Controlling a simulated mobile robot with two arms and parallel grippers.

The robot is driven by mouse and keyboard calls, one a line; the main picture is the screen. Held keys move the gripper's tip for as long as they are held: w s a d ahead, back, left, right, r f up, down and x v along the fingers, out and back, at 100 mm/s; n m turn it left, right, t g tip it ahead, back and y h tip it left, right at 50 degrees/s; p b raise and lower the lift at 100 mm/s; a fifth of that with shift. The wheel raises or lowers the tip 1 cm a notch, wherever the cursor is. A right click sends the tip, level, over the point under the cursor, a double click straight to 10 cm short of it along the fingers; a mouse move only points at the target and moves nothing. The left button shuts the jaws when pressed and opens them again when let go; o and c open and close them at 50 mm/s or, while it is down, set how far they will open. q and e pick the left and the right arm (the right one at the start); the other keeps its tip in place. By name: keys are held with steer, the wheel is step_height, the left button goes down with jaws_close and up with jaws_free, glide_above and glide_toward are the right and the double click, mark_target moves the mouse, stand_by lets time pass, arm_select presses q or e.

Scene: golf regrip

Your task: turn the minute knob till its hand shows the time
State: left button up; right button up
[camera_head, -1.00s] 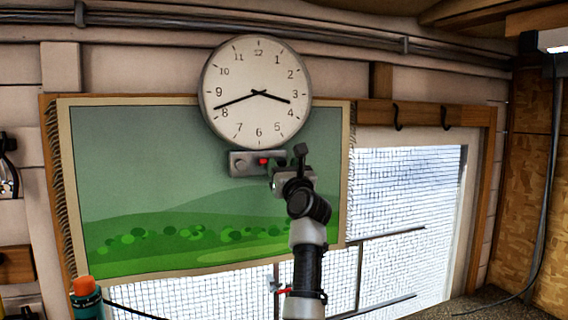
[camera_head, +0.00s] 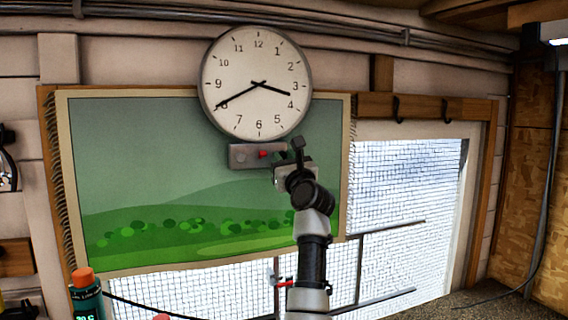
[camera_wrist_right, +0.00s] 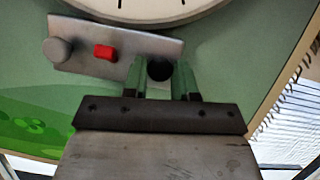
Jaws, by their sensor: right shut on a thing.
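The white round clock (camera_head: 256,60) hangs on the wall. Its long hand points at the 8 and its short hand lies between 3 and 4. Below it is a grey control panel (camera_head: 240,155) with a red button (camera_wrist_right: 105,52) and a grey knob (camera_wrist_right: 58,50) at its left end. My right gripper (camera_wrist_right: 165,75) is at the panel's right end, shut on a dark round knob (camera_wrist_right: 160,69) between its green-lined fingers. In the head view my gripper hides that knob. My left gripper is not in view.
A green landscape hanging (camera_head: 130,160) covers the wall behind the panel. A meshed window (camera_head: 405,200) and a rail with black hooks (camera_head: 397,108) are at the right. A bottle with an orange cap (camera_head: 84,277) stands at the lower left.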

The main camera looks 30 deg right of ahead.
steer(key=n+y, duration=0.1)
steer(key=n, duration=0.2)
steer(key=n+y+b, duration=0.1)
steer(key=n+y, duration=0.1)
steer(key=n, duration=0.1)
steer(key=n+y, duration=0.1)
steer(key=n, duration=0.1)
steer(key=shift+d+n+g+y+b, duration=0.25)
steer(key=shift+n+g+y+b, duration=0.05)
steer(key=shift+n+b, duration=0.1)
steer(key=n+y, duration=0.1)
steer(key=n, duration=0.2)
steer(key=shift+s+r+g, duration=0.1)
steer(key=shift+g, duration=0.2)
steer(key=shift+n+g+y, duration=0.35)
steer(key=shift+n, duration=0.75)
steer(key=shift+n+g+y, duration=0.35)
steer(key=shift+n, duration=0.75)
steer(key=o, duration=0.9)
steer(key=shift+r+p, duration=0.1)
steer(key=shift+p, duration=0.2)
steer(key=shift+s, duration=0.1)
